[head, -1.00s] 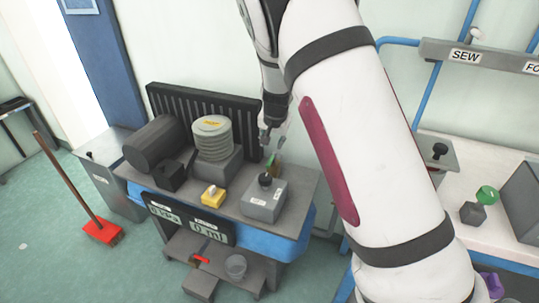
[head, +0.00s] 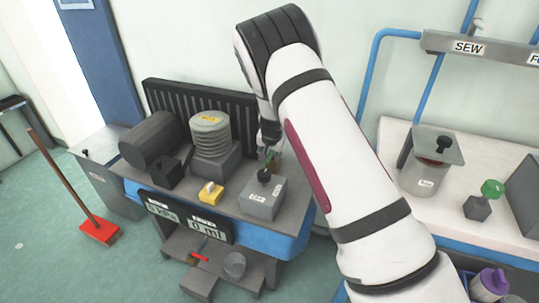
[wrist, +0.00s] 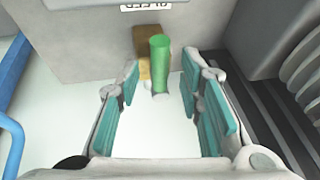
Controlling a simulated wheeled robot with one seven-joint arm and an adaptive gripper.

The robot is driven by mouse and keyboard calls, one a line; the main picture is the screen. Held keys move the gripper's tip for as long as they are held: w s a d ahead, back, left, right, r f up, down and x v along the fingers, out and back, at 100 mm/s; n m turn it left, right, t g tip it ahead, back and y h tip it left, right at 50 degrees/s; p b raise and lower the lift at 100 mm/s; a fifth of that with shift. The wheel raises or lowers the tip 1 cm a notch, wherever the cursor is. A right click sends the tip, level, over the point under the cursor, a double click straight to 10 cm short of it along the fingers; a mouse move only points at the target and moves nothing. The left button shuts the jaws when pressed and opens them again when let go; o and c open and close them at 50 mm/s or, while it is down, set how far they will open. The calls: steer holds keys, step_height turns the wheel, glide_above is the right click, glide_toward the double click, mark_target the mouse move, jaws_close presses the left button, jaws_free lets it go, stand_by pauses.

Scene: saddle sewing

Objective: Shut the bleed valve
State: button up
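A green valve handle (wrist: 159,62) with a brass-coloured block (wrist: 141,45) sits at the side of a grey box (wrist: 88,35) in the wrist view. I take this as the bleed valve. In the head view my gripper (head: 269,136) is low above the bench, partly hidden by my arm.
The bench also holds a ribbed cylinder (head: 210,135), a dark drum (head: 146,143) and a yellow block (head: 210,192). A dark finned panel (head: 190,98) stands behind. A second bench with a canister (head: 424,175) is at the right.

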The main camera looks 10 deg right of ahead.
jaws_close()
steer(key=shift+d, duration=0.15)
steer(key=w+d+n+g+y+b, duration=0.2)
steer(key=d+n+g+y+b, duration=0.2)
steer(key=n+b, duration=0.6)
steer(key=shift+d+n+y+b, duration=0.4)
steer(key=shift+d+n+y, duration=0.65)
steer(key=shift+n, duration=2.65)
steer(key=shift+d+h, duration=0.25)
